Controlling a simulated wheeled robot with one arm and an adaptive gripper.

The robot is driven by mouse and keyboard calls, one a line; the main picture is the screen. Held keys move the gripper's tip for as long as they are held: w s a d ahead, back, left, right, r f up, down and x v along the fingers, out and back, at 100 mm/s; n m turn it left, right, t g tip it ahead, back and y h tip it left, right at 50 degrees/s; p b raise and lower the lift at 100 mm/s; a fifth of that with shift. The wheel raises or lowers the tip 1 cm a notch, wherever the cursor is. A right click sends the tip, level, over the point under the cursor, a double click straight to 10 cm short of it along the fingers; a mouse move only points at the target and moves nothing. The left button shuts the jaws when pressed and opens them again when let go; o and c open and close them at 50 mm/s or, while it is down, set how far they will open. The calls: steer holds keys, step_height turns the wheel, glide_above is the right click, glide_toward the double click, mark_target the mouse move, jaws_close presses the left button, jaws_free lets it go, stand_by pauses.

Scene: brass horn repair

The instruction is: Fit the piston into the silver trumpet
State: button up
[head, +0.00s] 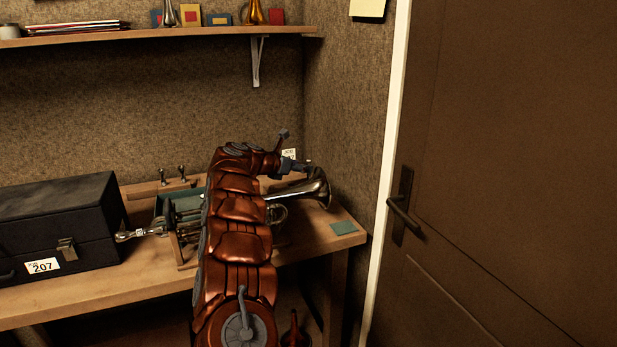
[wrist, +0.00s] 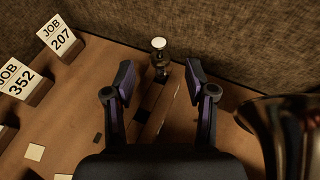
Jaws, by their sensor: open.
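The silver trumpet (head: 296,190) lies on the bench, its bell (head: 318,187) pointing right; my arm hides much of its valve section. Its bell edge also shows, blurred, in the wrist view (wrist: 285,130). My gripper (wrist: 160,80) is open, with its two fingers spread. In the head view my gripper (head: 294,167) is over the back of the bench, near the bell. A piston-like part with a pale round cap (wrist: 158,44) stands between and just beyond the fingertips in the wrist view, apart from both fingers. Two similar knobbed parts (head: 172,174) stand behind the trumpet, left of my arm.
A dark case (head: 60,228) labelled 207 fills the bench's left side. Job cards 207 (wrist: 60,37) and 352 (wrist: 15,78) stand left of the fingers. The wall is close behind. A green-blue pad (head: 344,228) lies at the bench's right end. A shelf (head: 150,37) hangs above.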

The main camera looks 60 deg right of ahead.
mark_target(309, 177)
steer(key=shift+p+x, duration=0.95)
steer(key=shift+x, duration=1.5)
steer(key=shift+f, duration=0.15)
jaws_close()
